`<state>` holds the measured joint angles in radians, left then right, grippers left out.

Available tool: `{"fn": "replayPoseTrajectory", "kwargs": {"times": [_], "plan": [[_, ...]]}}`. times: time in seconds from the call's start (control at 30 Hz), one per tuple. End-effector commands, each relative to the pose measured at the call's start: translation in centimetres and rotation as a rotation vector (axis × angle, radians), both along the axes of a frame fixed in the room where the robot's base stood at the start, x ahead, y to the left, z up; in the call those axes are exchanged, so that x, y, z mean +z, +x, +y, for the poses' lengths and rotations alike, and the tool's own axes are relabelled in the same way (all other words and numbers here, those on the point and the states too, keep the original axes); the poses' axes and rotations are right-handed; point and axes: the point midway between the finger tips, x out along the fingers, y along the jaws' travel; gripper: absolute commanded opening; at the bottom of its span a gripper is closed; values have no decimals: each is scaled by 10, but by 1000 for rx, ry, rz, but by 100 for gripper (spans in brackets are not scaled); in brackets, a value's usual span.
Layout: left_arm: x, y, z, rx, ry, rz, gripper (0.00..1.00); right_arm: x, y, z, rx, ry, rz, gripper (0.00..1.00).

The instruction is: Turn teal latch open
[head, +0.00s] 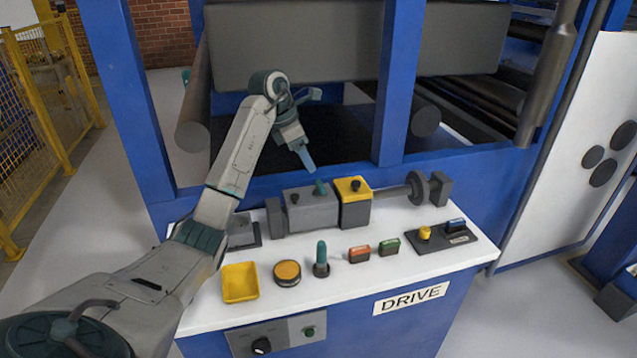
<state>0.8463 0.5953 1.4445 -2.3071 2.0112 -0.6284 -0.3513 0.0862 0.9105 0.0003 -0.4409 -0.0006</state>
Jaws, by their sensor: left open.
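A small teal latch (320,187) stands up from the top of a grey housing (312,211) on the white console top. My left gripper (308,163) is above and slightly left of the latch, pointing down, with a visible gap between them. It is open and holds nothing. Its fingers are seen nearly edge-on, so the opening is hard to make out. A separate upright teal handle (321,256) stands nearer the front of the console. My right gripper is not in view.
A yellow block (352,202) with a black knob adjoins the housing, and a dark shaft with a disc (418,190) extends right. In front are a yellow tray (240,282), an amber button (287,273), red and green pieces, and a dark plate (441,240). Blue posts (399,80) rise behind.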

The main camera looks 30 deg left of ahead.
Motion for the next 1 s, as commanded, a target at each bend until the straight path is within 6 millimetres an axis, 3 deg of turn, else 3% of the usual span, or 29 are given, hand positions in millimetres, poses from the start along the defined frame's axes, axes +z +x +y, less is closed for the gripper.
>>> {"fn": "replayPoseTrajectory", "kwargs": {"times": [0.2,0.6,1.0], "plan": [[-16,4,-4,-1,0,-1,71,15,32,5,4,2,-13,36],[-38,11,-10,0,-1,0,71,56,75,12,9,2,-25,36],[-81,26,-23,-1,-2,0,71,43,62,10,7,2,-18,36]]}}
